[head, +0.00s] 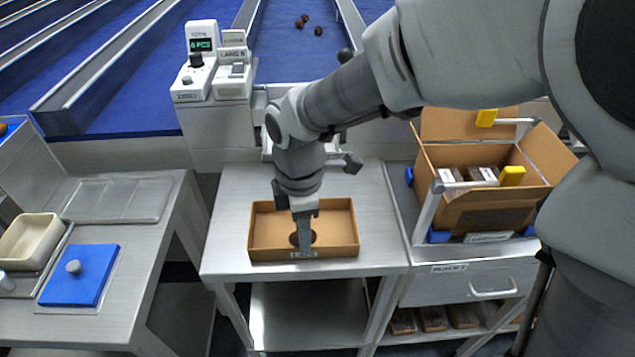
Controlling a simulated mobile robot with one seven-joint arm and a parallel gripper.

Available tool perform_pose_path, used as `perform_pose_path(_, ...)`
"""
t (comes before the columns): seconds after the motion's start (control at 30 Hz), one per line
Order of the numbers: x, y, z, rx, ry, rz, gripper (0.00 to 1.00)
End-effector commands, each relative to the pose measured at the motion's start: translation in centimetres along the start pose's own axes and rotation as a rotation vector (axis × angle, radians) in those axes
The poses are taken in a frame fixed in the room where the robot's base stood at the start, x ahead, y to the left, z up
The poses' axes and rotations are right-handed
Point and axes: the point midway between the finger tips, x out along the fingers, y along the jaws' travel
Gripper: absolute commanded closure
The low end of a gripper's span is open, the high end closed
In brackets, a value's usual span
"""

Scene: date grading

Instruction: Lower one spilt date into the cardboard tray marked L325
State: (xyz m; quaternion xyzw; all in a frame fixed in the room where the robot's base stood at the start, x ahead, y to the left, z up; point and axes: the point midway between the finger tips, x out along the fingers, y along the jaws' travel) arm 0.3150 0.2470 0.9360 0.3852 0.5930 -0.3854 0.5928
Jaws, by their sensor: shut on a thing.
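The cardboard tray (335,225) sits on the metal table in the middle of the head view. It is a shallow open brown box, with a small pale label (304,254) on its front wall; the lettering is too small to read. My gripper (303,238) points down into the tray near its front wall. It is shut on a dark brown date (310,237), which shows partly behind the fingers. I cannot tell whether the date touches the tray floor. Several other dates (318,31) lie on the blue belt at the back.
An open carton (470,212) with packs stands on the right bench. A control box (198,75) stands behind the table at left. The left bench holds a blue lidded board (80,275) and a cream bin (30,241). The metal table (232,235) is bare around the tray.

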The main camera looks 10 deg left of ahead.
Motion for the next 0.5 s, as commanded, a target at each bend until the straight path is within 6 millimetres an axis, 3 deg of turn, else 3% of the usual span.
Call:
perform_pose_path(0.27,0.15,0.0,0.0,0.0,0.0,0.0,0.78)
perform_pose_path(0.3,0.14,0.0,0.0,0.0,0.0,0.0,0.58)
perform_pose_path(0.5,0.14,0.0,0.0,0.0,0.0,0.0,0.25)
